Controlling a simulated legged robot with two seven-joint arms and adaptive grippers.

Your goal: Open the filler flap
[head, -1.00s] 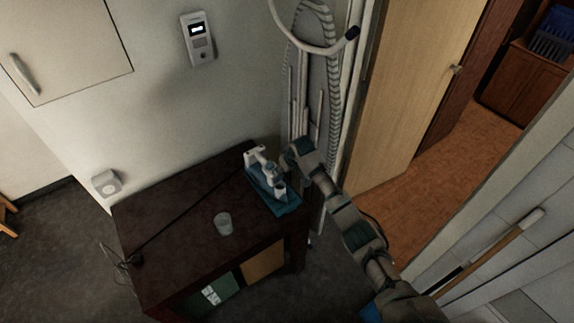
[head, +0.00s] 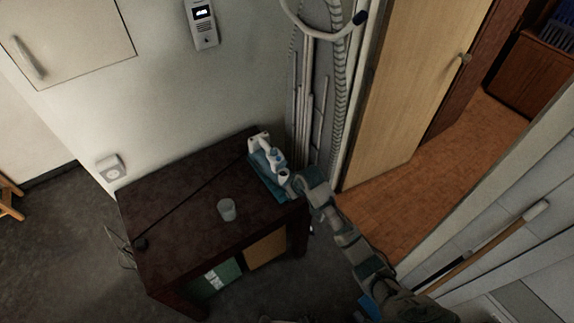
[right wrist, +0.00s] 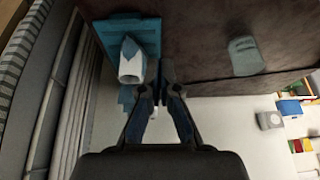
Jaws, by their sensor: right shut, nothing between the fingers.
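A white and blue iron-like appliance (head: 264,147) sits on a teal base (head: 260,170) at the table's right back corner. In the right wrist view its pale end (right wrist: 131,62) points at the camera, on the teal base (right wrist: 112,30). A filler flap cannot be made out at this size. My right gripper (head: 288,181) is at the near right end of the appliance. In the right wrist view the fingers (right wrist: 160,92) are shut and empty, just right of the pale end; whether they touch it I cannot tell. My left gripper is out of view.
A clear cup (head: 227,210) stands on the dark table (head: 185,195); it also shows in the right wrist view (right wrist: 245,57). A dark cable crosses the tabletop to the left. Upright pale panels (head: 315,90) stand close behind the table's right corner.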

